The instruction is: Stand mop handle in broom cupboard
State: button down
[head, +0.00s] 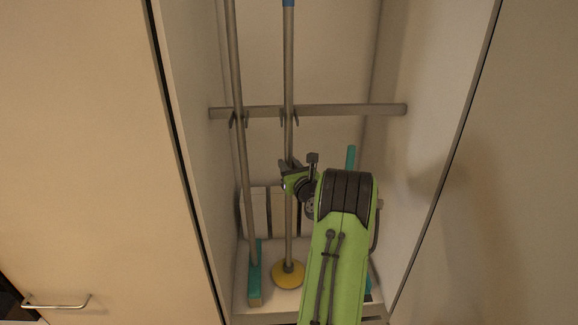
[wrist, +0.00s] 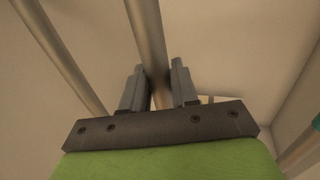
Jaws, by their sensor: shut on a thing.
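The mop handle (head: 289,60) is a long grey pole with a blue section at the top and a round yellow foot (head: 288,274). It stands about upright inside the open broom cupboard (head: 420,110), with its foot low over or on the cupboard floor. My gripper (head: 287,168) is shut on the pole below the cross rail. In the wrist view the pole (wrist: 147,35) passes between the two fingers of my gripper (wrist: 159,88). The pole crosses the rail at a pair of prongs; I cannot tell whether it is seated in them.
A grey cross rail (head: 345,110) with two pairs of prongs spans the cupboard. A second pole (head: 236,60) with a teal head (head: 254,272) stands at the left pair. A teal item (head: 351,157) shows behind my arm at right. Cupboard walls are close on both sides.

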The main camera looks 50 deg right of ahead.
jog(key=shift+f, duration=0.35)
jog(key=c, duration=0.8)
grip_release()
jog(key=shift+b+v, duration=3.3)
jog(key=shift+v, duration=4.6)
jog(key=shift+f, duration=0.1)
